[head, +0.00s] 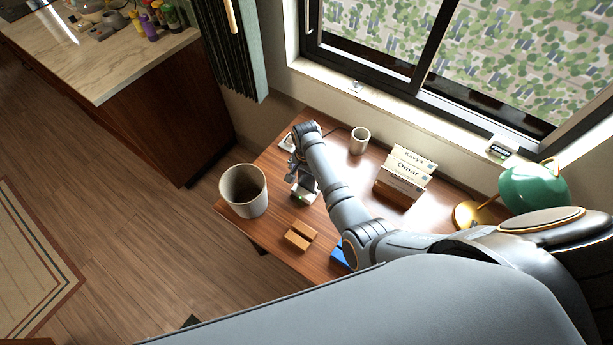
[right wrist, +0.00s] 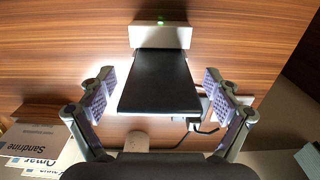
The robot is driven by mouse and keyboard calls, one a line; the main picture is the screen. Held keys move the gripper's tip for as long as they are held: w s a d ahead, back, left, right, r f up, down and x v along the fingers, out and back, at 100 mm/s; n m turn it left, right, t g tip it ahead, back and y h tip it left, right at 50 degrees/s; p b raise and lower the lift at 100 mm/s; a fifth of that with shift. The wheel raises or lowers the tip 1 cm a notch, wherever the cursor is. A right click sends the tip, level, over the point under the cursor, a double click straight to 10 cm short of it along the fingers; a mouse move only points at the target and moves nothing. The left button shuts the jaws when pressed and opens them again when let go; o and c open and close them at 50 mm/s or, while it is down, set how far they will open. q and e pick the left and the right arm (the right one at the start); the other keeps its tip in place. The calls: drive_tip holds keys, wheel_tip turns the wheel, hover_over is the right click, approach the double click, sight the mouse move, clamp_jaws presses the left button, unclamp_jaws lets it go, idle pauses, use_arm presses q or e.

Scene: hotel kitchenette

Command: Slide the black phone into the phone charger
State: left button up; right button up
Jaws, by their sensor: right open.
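The phone charger (right wrist: 172,37) is a white block with a small green light, at the top of the right wrist view. The black phone (right wrist: 158,85) meets the charger's near face with its far end; I cannot tell how deep it sits. My right gripper (right wrist: 158,78) is open, with one finger on each side of the phone and a visible gap on both sides. In the head view, the right gripper (head: 303,181) is over the left part of the desk, just above the charger (head: 301,197). The phone is mostly hidden there. My left gripper is not in view.
A bin (head: 243,191) stands by the desk's left edge. A mug (head: 360,140), a name-card holder (head: 396,193), a green lamp (head: 533,187), an orange block (head: 299,238) and a blue block (head: 340,256) are around my arm. A black cable (right wrist: 200,128) lies beside the phone.

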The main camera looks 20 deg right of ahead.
wheel_tip(320, 180, up, 8)
drive_tip(key=shift+f, duration=0.2)
drive_tip(key=shift+f, duration=0.1)
idle(0.4)
